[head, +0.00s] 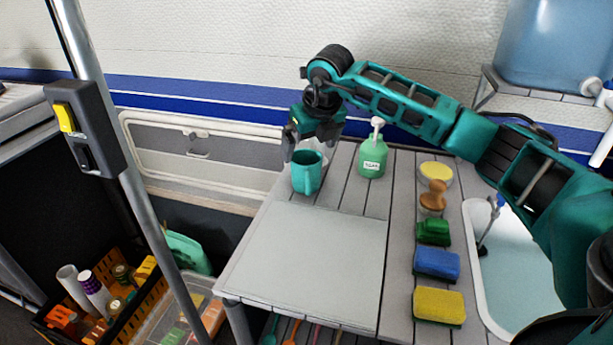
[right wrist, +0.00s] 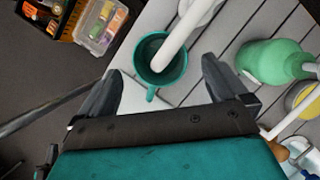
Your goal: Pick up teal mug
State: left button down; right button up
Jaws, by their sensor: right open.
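The teal mug (head: 306,178) stands upright at the back left of the slatted table. In the right wrist view the mug (right wrist: 143,56) shows its open rim, with its handle pointing toward the gripper's palm. My right gripper (head: 311,150) is open at the mug's far side, its fingers angled down near the rim. In the right wrist view the gripper (right wrist: 160,82) has its fingertips apart to either side of the handle side of the mug, holding nothing. My left gripper is not in view.
A green soap bottle (head: 372,160) stands right of the mug. A yellow-topped bowl (head: 436,172), wooden-handled brush (head: 432,196) and sponges (head: 436,263) line the right, beside a sink (head: 520,270). A white rod (right wrist: 186,28) crosses the mug's opening in the right wrist view.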

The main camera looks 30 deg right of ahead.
aim_at(308, 152)
jog(key=x, duration=0.3)
jog(key=shift+f, duration=0.2)
jog(key=c, duration=1.4)
jog(key=shift+r, duration=0.15)
jog(key=s+a+r+b, duration=0.1)
jog(key=s, duration=0.7)
jog(key=s+a+r+b, duration=0.1)
jog(key=s+r, duration=0.1)
jog(key=s, duration=0.7)
jog(key=shift+s+a, duration=0.3)
jog(key=shift+a, duration=0.1)
jog(key=shift+s+r, duration=0.1)
jog(key=shift+r, duration=0.05)
dwell(1.9)
